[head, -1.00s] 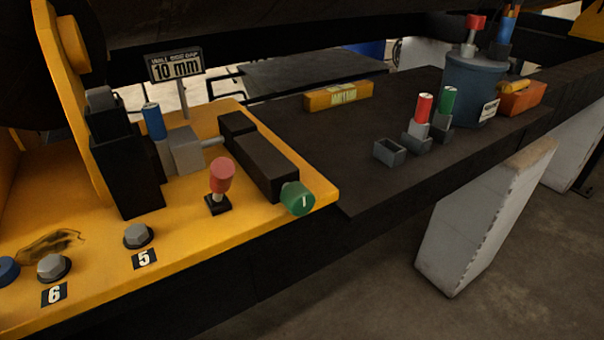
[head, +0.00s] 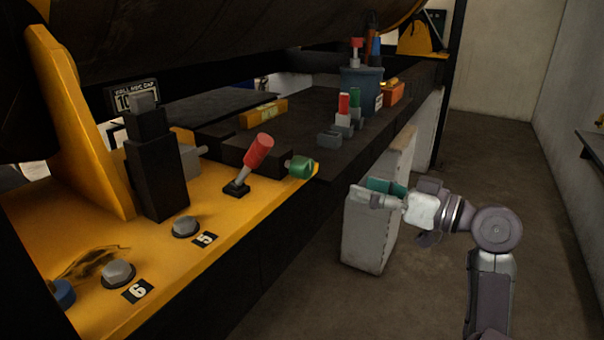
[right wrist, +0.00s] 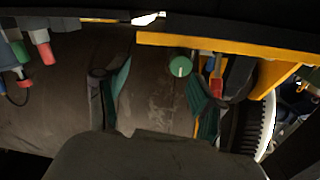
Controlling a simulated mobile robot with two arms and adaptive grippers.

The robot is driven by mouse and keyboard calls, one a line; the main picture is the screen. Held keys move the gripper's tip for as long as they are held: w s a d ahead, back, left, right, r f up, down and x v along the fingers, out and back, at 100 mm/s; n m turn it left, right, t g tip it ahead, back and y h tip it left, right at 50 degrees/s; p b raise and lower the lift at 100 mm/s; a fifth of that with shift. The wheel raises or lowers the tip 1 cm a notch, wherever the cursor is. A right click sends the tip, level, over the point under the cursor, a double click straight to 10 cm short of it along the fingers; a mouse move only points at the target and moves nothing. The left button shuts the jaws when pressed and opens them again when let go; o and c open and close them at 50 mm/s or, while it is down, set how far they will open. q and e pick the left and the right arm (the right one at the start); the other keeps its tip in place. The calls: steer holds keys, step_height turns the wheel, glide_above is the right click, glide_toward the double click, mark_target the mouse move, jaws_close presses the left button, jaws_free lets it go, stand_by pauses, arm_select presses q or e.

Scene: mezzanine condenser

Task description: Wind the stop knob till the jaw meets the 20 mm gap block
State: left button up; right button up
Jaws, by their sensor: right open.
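The green stop knob (head: 301,167), with a white mark, is at the front right end of the yellow plate. It shows between my open right fingers in the right wrist view (right wrist: 180,67), apart from them. My right gripper (head: 378,190) is open and empty, right of the knob, off the plate's edge. The grey jaw (head: 191,158) is partly hidden behind a black post (head: 157,185). A sign (head: 122,96) is partly covered by that post; its number cannot be fully read. I cannot tell which block is the 20 mm one. My left gripper is out of view.
A red-handled lever (head: 258,152) leans on the plate, left of the knob. Red-topped (head: 344,106) and green-topped (head: 355,98) pieces stand in holders on the dark bench. A pale support (head: 365,235) stands below the bench. Open floor lies right.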

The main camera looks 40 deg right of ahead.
mark_target(310, 169)
steer(key=s+a+r+n, duration=0.2)
steer(key=a+r, duration=0.1)
steer(key=shift+y, duration=0.4)
steer(key=p+x, duration=0.4)
steer(key=x, duration=0.8)
steer(key=shift+w+f+p, duration=0.15)
steer(key=shift+w+p, duration=0.1)
steer(key=shift+p, duration=0.1)
steer(key=shift+w+a+f, duration=0.15)
steer(key=shift+w+a, duration=0.05)
steer(key=shift+w, duration=0.3)
steer(key=c, duration=1.1)
steer(key=shift+m+p, duration=0.45)
steer(key=shift+m, duration=0.25)
steer(key=shift+c, duration=0.2)
